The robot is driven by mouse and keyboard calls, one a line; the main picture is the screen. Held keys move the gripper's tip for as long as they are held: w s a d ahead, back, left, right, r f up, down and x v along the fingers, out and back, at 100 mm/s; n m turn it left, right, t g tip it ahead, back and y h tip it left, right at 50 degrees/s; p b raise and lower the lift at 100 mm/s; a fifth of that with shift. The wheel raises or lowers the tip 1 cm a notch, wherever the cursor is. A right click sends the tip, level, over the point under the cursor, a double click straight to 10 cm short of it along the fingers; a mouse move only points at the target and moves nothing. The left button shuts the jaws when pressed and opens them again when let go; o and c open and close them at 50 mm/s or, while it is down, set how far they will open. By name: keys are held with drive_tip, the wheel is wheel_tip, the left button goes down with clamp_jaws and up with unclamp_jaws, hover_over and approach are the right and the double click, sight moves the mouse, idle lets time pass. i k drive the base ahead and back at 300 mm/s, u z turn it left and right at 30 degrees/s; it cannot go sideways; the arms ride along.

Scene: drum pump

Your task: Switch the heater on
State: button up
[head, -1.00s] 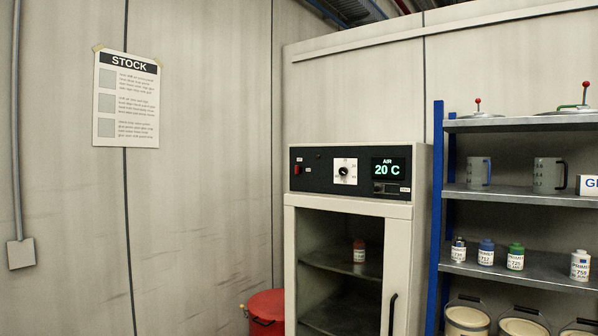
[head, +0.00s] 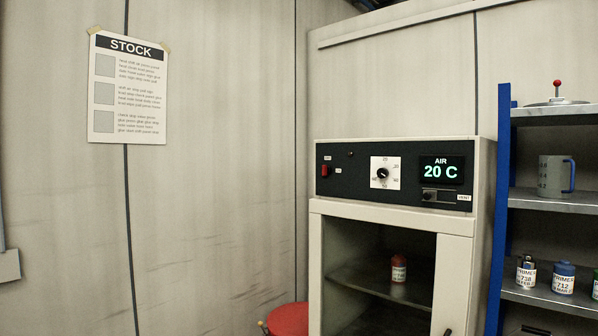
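The heater is a cream cabinet (head: 464,222) with a black control panel (head: 339,187) on top, right of the middle in the head view. A red switch (head: 324,171) sits at the panel's left; its position is too small to tell. A dark indicator (head: 350,154) is above and right of it and looks unlit. A white dial (head: 383,173) with a black knob is in the middle. The display (head: 441,170) reads AIR 20 C in green. A red bottle (head: 399,268) stands on the inner shelf behind the front. My gripper is not in view.
A blue-framed shelf rack (head: 503,200) stands close to the cabinet's right, holding a grey mug (head: 555,176) and several small bottles. A red bin (head: 288,319) is at the cabinet's lower left. A STOCK poster (head: 128,90) hangs on the left wall.

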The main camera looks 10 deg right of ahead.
sight(326, 170)
drive_tip(key=u, duration=0.5)
drive_tip(key=i, duration=0.55)
drive_tip(key=u, duration=0.7)
drive_tip(key=i, duration=0.45)
drive_tip(key=u, duration=0.2)
